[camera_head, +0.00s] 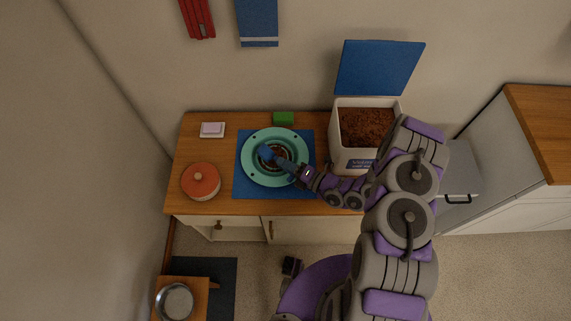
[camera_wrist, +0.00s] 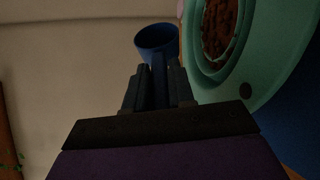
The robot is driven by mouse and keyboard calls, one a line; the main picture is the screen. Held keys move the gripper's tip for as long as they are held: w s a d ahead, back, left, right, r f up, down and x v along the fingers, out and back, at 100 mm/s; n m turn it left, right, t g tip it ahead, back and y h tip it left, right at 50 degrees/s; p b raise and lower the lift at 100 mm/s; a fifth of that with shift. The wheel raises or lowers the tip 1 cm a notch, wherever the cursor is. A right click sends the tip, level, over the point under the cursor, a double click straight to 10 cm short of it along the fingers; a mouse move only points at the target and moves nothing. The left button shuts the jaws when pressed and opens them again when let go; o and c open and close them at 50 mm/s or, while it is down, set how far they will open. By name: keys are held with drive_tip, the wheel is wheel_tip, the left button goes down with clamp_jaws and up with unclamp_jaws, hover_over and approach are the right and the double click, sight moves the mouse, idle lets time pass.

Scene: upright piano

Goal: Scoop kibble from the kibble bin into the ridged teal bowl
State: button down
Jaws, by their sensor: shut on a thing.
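The teal bowl (camera_head: 249,148) stands on a blue mat on the wooden counter, with ridged rings inside and brown kibble in its middle. It also shows at the right of the wrist view (camera_wrist: 284,40). My gripper (camera_wrist: 157,88) is shut on the handle of a blue scoop (camera_wrist: 156,38). The scoop (camera_head: 265,152) is over the bowl in the head view. Whether the scoop holds kibble is hidden. The white kibble bin (camera_head: 361,164) stands to the right, its blue lid (camera_head: 378,68) open, with brown kibble (camera_head: 366,127) inside.
The blue mat (camera_head: 245,187) lies under the bowl. A red lidded pot (camera_head: 201,182) and a pale small block (camera_head: 212,130) are at the left of the counter (camera_head: 220,205). A green block (camera_head: 284,118) is behind the bowl. A metal bowl (camera_head: 175,301) stands on a low stool.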

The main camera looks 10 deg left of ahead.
drive_tip(key=n+p, duration=0.1)
drive_tip(key=n, duration=0.1)
drive_tip(key=r+n+h+p, duration=0.1)
drive_tip(key=n, duration=0.1)
drive_tip(key=shift+a+r, duration=0.1)
drive_tip(key=n+p, duration=0.1)
drive_tip(key=n+t+h+p, duration=0.1)
drive_tip(key=n, duration=0.1)
drive_tip(key=shift+s+r, duration=0.15)
drive_tip(key=shift+r, duration=0.05)
drive_tip(key=n+p, duration=0.1)
drive_tip(key=r+n+p, duration=0.1)
drive_tip(key=n+h+p, duration=0.1)
drive_tip(key=shift+w+r+n+t+p, duration=0.15)
drive_tip(key=shift+w+n+t+p, duration=0.15)
drive_tip(key=shift+t, duration=0.1)
drive_tip(key=shift+w+d+r+n+t+p, duration=0.1)
drive_tip(key=shift+d+r+n+t+p, duration=0.15)
drive_tip(key=shift+n+p, duration=0.4)
